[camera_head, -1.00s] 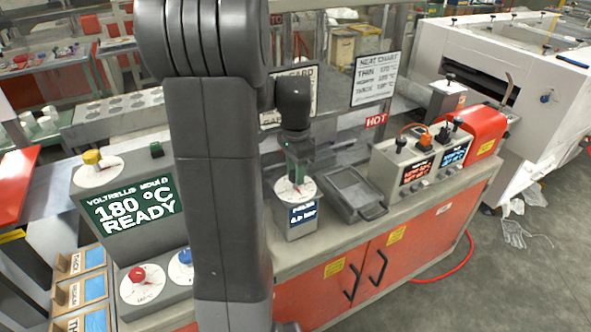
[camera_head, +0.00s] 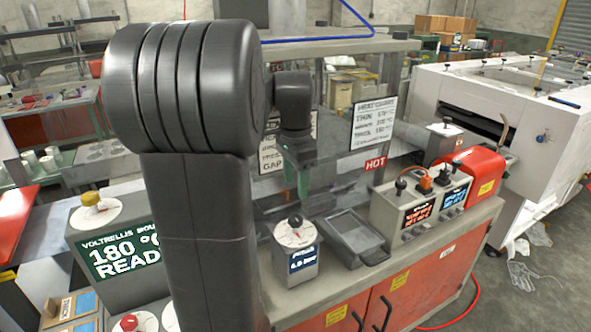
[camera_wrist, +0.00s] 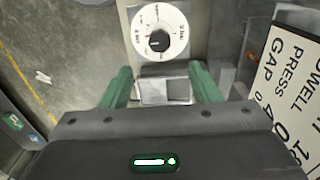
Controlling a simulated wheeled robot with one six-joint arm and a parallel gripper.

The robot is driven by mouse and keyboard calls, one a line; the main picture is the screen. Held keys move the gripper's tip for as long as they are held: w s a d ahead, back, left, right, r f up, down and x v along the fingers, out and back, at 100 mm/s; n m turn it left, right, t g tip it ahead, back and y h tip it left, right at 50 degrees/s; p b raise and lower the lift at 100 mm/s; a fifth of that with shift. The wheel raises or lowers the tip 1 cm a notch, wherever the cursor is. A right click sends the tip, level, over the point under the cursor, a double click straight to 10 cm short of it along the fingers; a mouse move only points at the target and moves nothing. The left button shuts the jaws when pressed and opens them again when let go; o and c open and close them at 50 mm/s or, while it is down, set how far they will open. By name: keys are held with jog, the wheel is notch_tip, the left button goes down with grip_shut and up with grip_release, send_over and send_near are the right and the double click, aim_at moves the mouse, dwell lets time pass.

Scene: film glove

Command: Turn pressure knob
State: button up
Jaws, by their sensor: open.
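The pressure knob (camera_head: 295,221) is a small black knob on a round white dial, on top of a grey box (camera_head: 297,262). The box's blue display seems to read 6.0 bar. In the wrist view the knob (camera_wrist: 159,41) sits at the centre of its white dial, with a pointer and scale marks. My gripper (camera_head: 303,182) has green fingers and hangs above and behind the knob, apart from it. In the wrist view my gripper (camera_wrist: 163,82) has its fingers spread wide and nothing between them; the knob lies beyond the fingertips. Part of my arm hides the bench left of the box.
A grey open tray (camera_head: 353,236) stands just right of the box. Control boxes with displays (camera_head: 418,208) and a red unit (camera_head: 478,172) stand further right. A green Voltrellis panel (camera_head: 122,250) is at the left. A heat chart (camera_head: 373,122) stands behind.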

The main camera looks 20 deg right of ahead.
aim_at(296, 218)
jog(key=shift+r, duration=1.7)
jog(key=shift+f, duration=0.1)
notch_tip(296, 218, down, 14)
jog(key=shift+r+p, duration=0.1)
jog(key=shift+p, duration=0.45)
